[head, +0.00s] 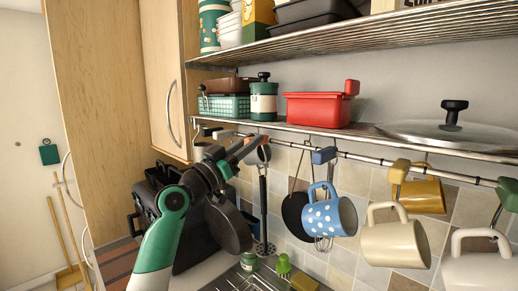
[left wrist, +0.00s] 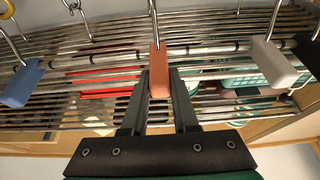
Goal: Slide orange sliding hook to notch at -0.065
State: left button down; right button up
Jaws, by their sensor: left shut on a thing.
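The orange sliding hook (left wrist: 159,74) sits on the rail (left wrist: 115,57) in the left wrist view. My left gripper (left wrist: 161,80) is shut on its block, one finger on each side. In the head view my left gripper (head: 247,149) reaches up to the rail (head: 365,158) below the lower shelf, and the arm and fingers partly hide the hook. A blue hook (left wrist: 21,84) and a whitish hook (left wrist: 280,63) stand apart on either side of the orange one in the left wrist view. The notch at -0.065 cannot be told apart. My right gripper is not in view.
A blue dotted mug (head: 329,215) hangs from the blue hook (head: 324,155). A cream mug (head: 396,241) and a yellow mug (head: 424,195) hang further right. Dark utensils (head: 295,212) hang near my gripper.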

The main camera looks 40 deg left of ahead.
pick_arm(q)
jog(key=shift+a, duration=0.4)
jog(key=c, duration=0.7)
grip_release()
jog(key=shift+d, duration=0.1)
jog(key=shift+s+f, duration=0.1)
jog(key=b+v, duration=0.4)
jog(key=v, duration=0.7)
jog(key=shift+s+f, duration=0.1)
jog(key=shift+s, duration=0.05)
